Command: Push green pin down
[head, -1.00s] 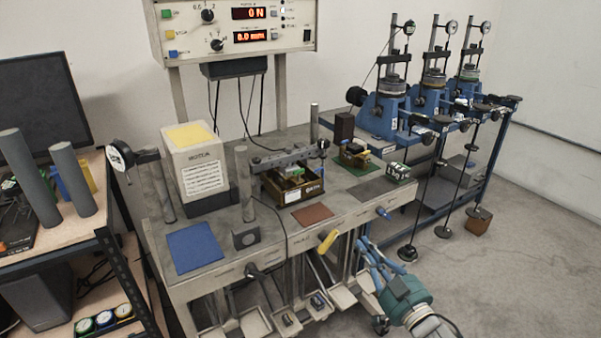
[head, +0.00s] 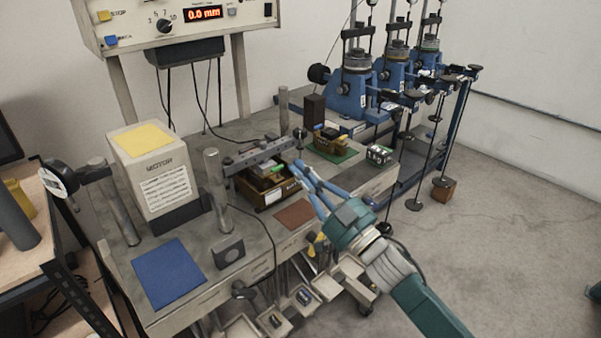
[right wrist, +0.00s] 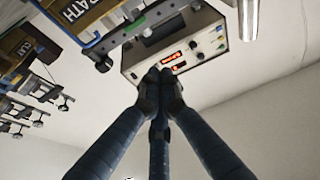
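My right gripper (head: 302,170) has blue fingers and reaches in from the lower right of the head view. Its tips are by the right end of the grey crossbar (head: 262,155), above the dark shear box (head: 268,190); I cannot tell whether they touch. In the right wrist view the fingertips (right wrist: 160,78) are drawn together with nothing seen between them. The lettered box (right wrist: 82,10) and bar are at upper left there. My left gripper is not in view.
Steel posts (head: 215,180) stand by the crossbar. A white box with a yellow top (head: 143,140) and a blue mat (head: 167,272) are at left. A green mat with small blocks (head: 335,148) lies beyond the gripper. The display console (head: 185,20) is above; blue presses (head: 350,90) stand behind right.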

